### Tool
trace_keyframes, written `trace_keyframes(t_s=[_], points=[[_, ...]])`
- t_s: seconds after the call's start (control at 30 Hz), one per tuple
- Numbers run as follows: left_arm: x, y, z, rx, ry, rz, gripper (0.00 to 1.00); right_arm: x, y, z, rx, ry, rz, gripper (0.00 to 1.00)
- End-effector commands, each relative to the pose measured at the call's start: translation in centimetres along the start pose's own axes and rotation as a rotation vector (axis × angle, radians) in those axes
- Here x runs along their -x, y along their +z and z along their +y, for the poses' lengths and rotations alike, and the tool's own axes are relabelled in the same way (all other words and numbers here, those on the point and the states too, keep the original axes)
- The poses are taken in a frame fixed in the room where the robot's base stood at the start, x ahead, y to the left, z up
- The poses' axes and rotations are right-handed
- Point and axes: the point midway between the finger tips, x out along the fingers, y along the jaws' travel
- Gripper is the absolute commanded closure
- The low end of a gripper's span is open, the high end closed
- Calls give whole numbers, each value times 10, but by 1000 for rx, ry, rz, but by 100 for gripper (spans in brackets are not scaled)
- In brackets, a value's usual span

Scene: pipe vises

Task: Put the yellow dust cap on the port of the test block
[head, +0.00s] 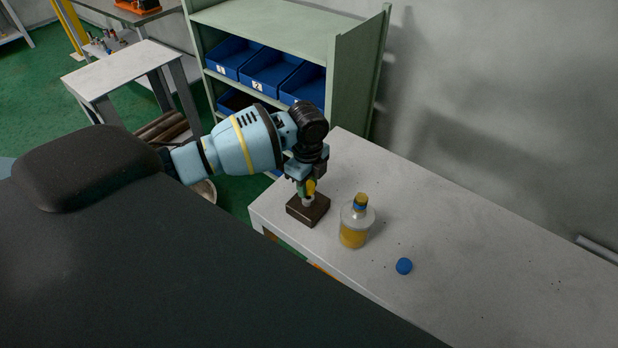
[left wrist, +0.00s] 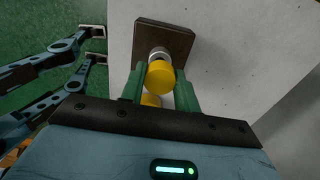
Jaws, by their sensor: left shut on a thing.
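The test block is a brown block (head: 309,211) near the left end of the white table, with a metal port on top. My left gripper (head: 306,188) is above it, pointing down. Its green fingers are shut on the yellow dust cap (head: 311,186). In the left wrist view the yellow cap (left wrist: 160,75) shows between the fingers, right against or just over the silver port (left wrist: 158,53). It overlaps the port in the picture, so I cannot tell whether it is seated. A second yellow part shows behind it.
A clear bottle with yellow liquid (head: 355,228) stands close to the right of the block. A small blue cap (head: 404,266) lies farther right on the white table (head: 480,240). A green shelf (head: 270,25) with blue bins stands behind. The table's right part is mostly clear.

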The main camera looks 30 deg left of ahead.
Motion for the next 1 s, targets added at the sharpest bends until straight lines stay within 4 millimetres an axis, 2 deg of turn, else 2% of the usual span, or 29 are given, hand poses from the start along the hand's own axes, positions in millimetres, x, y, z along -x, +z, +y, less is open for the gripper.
trace_keyframes(t_s=[1.0], points=[[0,0,0,0,-1,0,90,0,-5,1,4,1,9,100]])
